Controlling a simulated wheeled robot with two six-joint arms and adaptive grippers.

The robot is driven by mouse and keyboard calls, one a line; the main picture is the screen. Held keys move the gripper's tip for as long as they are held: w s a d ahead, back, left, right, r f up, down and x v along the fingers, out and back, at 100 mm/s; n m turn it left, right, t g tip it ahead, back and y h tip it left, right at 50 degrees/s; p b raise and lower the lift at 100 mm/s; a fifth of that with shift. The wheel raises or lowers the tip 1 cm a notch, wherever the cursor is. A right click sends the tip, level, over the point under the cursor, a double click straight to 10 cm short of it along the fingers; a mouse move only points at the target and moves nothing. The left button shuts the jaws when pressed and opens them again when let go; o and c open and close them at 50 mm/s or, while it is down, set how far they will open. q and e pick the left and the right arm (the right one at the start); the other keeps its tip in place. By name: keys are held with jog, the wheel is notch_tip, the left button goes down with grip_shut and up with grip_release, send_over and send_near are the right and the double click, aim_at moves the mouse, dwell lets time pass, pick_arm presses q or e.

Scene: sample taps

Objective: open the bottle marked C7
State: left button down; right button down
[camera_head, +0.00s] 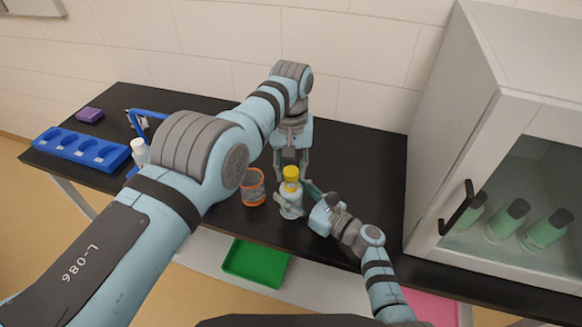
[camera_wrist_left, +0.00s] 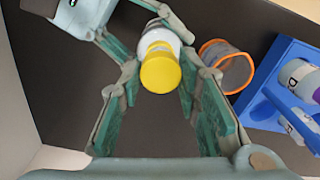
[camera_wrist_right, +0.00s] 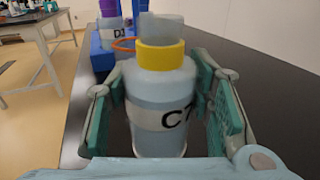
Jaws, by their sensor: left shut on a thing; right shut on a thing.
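The bottle marked C7 (camera_wrist_right: 155,110) stands upright with a pale body and a yellow cap (camera_head: 291,174). Its label shows in the right wrist view, partly cut off by a finger. My left gripper (camera_head: 291,163) comes down from above and is shut on the cap, which also shows between its fingers in the left wrist view (camera_wrist_left: 160,72). My right gripper (camera_head: 303,196) comes in low from the right and is shut on the bottle's body. In the right wrist view, its fingers (camera_wrist_right: 158,105) flank the body.
An orange-rimmed beaker (camera_head: 252,188) stands close left of the bottle. A blue rack (camera_head: 80,150), a purple block (camera_head: 89,115) and a white-capped bottle (camera_head: 139,150) are further left. A cabinet (camera_head: 480,130) with green bottles bounds the right. A green tray (camera_head: 255,262) lies below the black tabletop.

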aim_at(291, 170)
pick_arm(q)
notch_tip(291, 170, up, 4)
jog(key=shift+f, duration=0.1)
jog(key=shift+w, duration=0.15)
pick_arm(e)
jog(key=c, duration=0.7)
grip_release()
jog(key=shift+w, duration=0.1)
